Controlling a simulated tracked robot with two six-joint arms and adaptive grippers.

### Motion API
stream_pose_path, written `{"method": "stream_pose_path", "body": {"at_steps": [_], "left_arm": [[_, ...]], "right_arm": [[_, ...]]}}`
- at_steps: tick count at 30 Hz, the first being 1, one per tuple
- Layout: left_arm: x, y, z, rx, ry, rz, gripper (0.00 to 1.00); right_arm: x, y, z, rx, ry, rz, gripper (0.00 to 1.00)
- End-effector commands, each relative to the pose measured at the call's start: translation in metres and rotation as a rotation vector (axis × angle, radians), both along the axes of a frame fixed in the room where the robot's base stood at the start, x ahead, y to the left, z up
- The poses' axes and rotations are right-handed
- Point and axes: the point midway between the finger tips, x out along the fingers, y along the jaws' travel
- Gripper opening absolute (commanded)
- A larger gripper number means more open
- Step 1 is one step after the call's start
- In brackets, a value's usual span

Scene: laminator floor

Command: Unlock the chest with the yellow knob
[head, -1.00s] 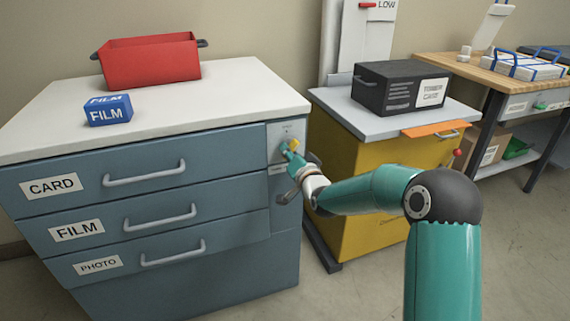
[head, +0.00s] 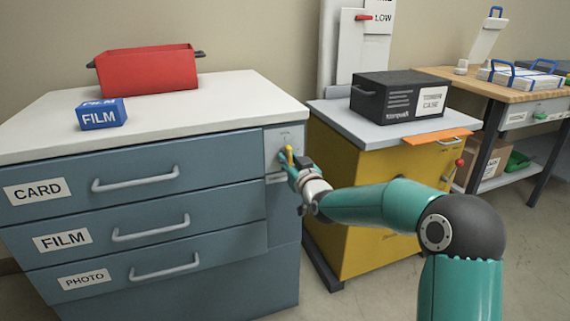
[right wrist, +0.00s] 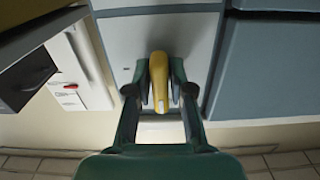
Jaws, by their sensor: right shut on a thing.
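The blue-grey chest (head: 185,270) has drawers labelled CARD, FILM and PHOTO, all flush with its front. The yellow knob (head: 289,153) is on a light plate (head: 271,146) at the chest's upper right front. My right gripper (head: 287,160) is at this knob. In the right wrist view the yellow knob (right wrist: 159,80) lies between the two fingers of my right gripper (right wrist: 160,88), which are shut on it; it looks long and in line with the fingers. The fingers hide part of the knob in the head view. My left gripper is not in view.
A red bin (head: 148,70) and a blue FILM box (head: 101,113) stand on the chest's white top. A yellow cabinet (head: 365,190) with a black case (head: 400,97) stands close to the right of the chest. A wooden bench (head: 505,85) is farther right.

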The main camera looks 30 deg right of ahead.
Motion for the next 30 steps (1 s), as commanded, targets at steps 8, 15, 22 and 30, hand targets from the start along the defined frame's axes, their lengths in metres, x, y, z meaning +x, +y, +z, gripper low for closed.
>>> {"method": "stream_pose_path", "body": {"at_steps": [8, 15, 22, 30], "left_arm": [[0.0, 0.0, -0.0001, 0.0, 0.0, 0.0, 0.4], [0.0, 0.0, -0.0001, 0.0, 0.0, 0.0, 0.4], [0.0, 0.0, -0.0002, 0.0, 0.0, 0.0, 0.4], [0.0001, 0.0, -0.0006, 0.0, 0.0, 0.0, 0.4]], "right_arm": [[0.0036, 0.0013, 0.0158, -0.04, -0.029, 0.003, 0.0], [0.0039, 0.0021, 0.0156, -0.041, -0.028, 0.004, 0.23], [0.0036, 0.0016, 0.0143, -0.037, -0.025, 0.004, 0.42], [0.0027, 0.0003, 0.0112, -0.033, -0.019, 0.001, 0.42]]}}
